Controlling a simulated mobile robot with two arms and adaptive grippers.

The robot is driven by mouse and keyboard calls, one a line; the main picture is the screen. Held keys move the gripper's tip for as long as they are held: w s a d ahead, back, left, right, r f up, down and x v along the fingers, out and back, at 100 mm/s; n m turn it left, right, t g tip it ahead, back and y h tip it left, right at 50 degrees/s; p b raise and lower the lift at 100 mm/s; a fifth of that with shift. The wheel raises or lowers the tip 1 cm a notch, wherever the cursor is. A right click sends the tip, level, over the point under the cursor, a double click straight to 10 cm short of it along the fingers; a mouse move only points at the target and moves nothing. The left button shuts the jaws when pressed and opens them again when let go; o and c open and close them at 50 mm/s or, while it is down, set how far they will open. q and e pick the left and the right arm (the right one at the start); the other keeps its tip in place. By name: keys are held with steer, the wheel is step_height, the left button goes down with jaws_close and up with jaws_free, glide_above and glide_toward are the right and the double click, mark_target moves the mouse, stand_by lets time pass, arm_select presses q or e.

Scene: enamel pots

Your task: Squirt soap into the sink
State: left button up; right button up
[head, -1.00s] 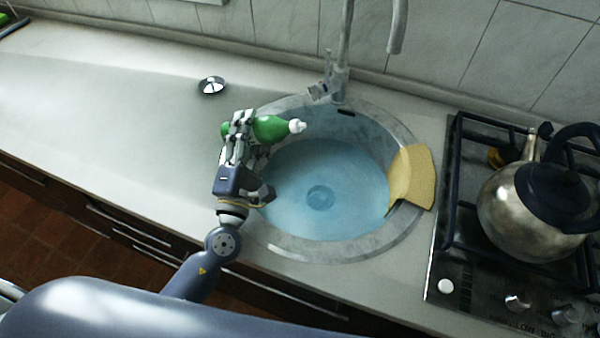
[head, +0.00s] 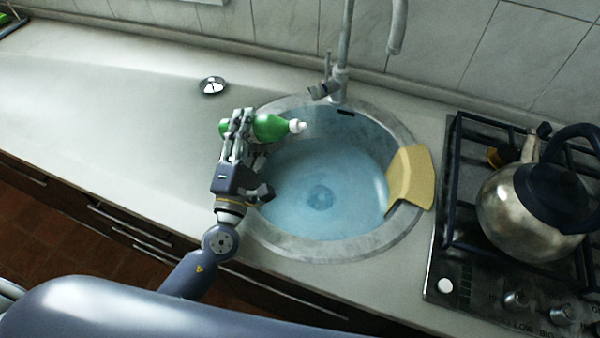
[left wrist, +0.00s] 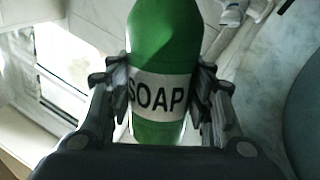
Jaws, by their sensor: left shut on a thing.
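A green soap bottle (head: 270,128) with a white cap lies tilted on its side, cap pointing right, over the left rim of the sink. My left gripper (head: 240,130) is shut on the bottle around its label part. In the left wrist view the bottle (left wrist: 164,45) sits between both fingers of my left gripper (left wrist: 162,95), and its white label reads SOAP. The round sink (head: 320,250) holds bluish water, with the drain visible at its bottom. My right gripper is not in view.
A yellow sponge-like piece (head: 412,176) rests on the sink's right rim. A faucet (head: 343,60) stands behind the sink. A metal kettle (head: 510,205) is on the stove at right. A small round metal piece (head: 212,86) lies on the counter, which is clear at left.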

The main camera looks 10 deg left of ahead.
arm_select(q)
steer(key=shift+a+r+m, duration=0.15)
steer(key=shift+r+m, duration=0.3)
steer(key=shift+m, duration=0.05)
stand_by(0.8)
steer(key=shift+w+a+f+m+h+b, duration=0.1)
steer(key=shift+a+f+m+h+b, duration=0.35)
steer(key=shift+m, duration=0.65)
stand_by(1.9)
steer(key=shift+a+m+h+p, duration=0.1)
steer(key=shift+m+h+p, duration=0.3)
steer(key=shift+m, duration=0.2)
stand_by(2.1)
